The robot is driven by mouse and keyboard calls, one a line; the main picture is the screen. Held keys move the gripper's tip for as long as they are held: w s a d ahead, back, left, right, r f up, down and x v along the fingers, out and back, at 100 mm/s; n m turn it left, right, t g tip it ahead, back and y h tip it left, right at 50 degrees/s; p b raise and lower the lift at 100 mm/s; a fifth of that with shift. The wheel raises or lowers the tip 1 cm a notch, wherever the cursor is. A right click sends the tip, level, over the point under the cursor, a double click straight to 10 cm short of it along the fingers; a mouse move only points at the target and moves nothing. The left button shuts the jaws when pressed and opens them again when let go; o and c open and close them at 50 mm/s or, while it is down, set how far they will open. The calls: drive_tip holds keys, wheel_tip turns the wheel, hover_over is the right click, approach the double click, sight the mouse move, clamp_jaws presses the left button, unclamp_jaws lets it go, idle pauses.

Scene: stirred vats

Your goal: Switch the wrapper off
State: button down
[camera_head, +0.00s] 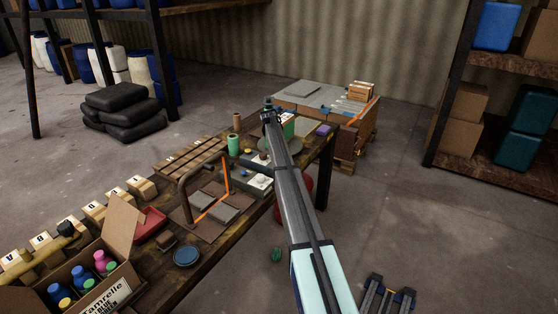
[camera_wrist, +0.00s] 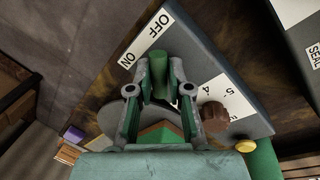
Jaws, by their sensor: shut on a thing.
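The wrapper's grey panel (camera_wrist: 187,48) fills the middle of the wrist view. A white label (camera_wrist: 146,39) on it reads ON at its lower left end and OFF at its upper right end. My gripper (camera_wrist: 158,90) is shut on a green switch handle (camera_wrist: 159,70) just below this label. I cannot tell for sure which word the handle points to. A brown knob (camera_wrist: 214,117) sits by a numbered scale (camera_wrist: 210,92), right of the fingers. In the head view my gripper (camera_head: 270,112) is at the far end of the bench; the arm hides much of the wrapper.
A second grey unit marked SEAL (camera_wrist: 298,28) stands close by. On the bench (camera_head: 222,243) are an open carton (camera_head: 113,226), a red tray (camera_head: 149,223) and a green cylinder (camera_head: 234,144). A pallet load (camera_head: 318,98) stands behind.

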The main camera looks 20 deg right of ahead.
drive_tip(key=c, duration=1.1)
unclamp_jaws()
drive_tip(key=shift+f, duration=0.1)
drive_tip(key=r, duration=0.4)
drive_tip(key=a+r, duration=0.1)
drive_tip(key=r, duration=0.3)
drive_tip(key=a+r, duration=0.1)
drive_tip(key=r, duration=0.3)
drive_tip(key=shift+w+a, duration=0.15)
drive_tip(key=shift+w, duration=0.05)
